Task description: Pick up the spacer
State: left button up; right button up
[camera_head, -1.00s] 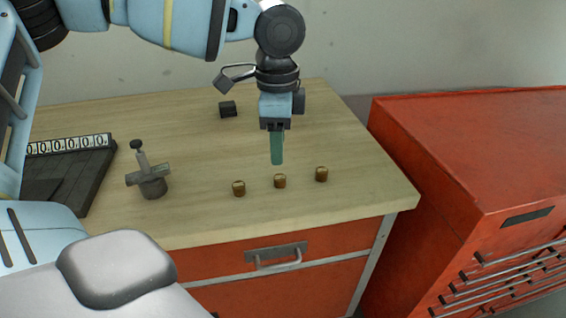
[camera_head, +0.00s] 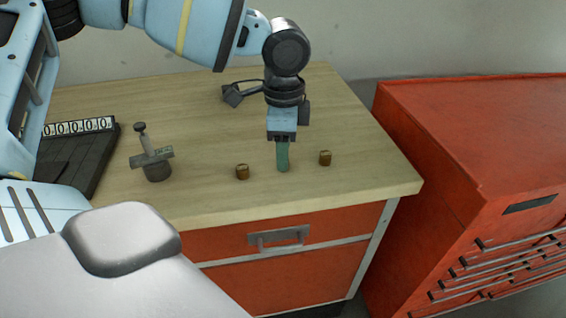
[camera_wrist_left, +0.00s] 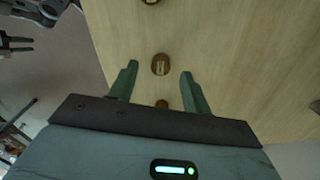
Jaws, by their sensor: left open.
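Small brown, brass-like round pieces stand in a row near the table's front; I cannot tell which is the spacer. In the head view one left piece (camera_head: 243,172) and one right piece (camera_head: 325,158) show, and my left gripper (camera_head: 282,166) hides the middle one. In the left wrist view my left gripper (camera_wrist_left: 159,72) is open, with one piece (camera_wrist_left: 160,65) between its green fingertips. A second piece (camera_wrist_left: 151,2) is at the top edge, and a third (camera_wrist_left: 161,104) is partly hidden by the gripper body. My right gripper does not show.
A grey valve-like part (camera_head: 156,168) with an upright stem stands on the wooden table (camera_head: 210,200), left of the row. A red cabinet (camera_head: 480,130) stands to the right. The table right of the row is clear.

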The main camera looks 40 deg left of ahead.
pick_arm(q)
notch_tip(320, 180, down, 2)
jog(key=shift+f, duration=0.1)
grip_shut()
dwell(0.4)
notch_tip(320, 180, up, 10)
dwell(0.5)
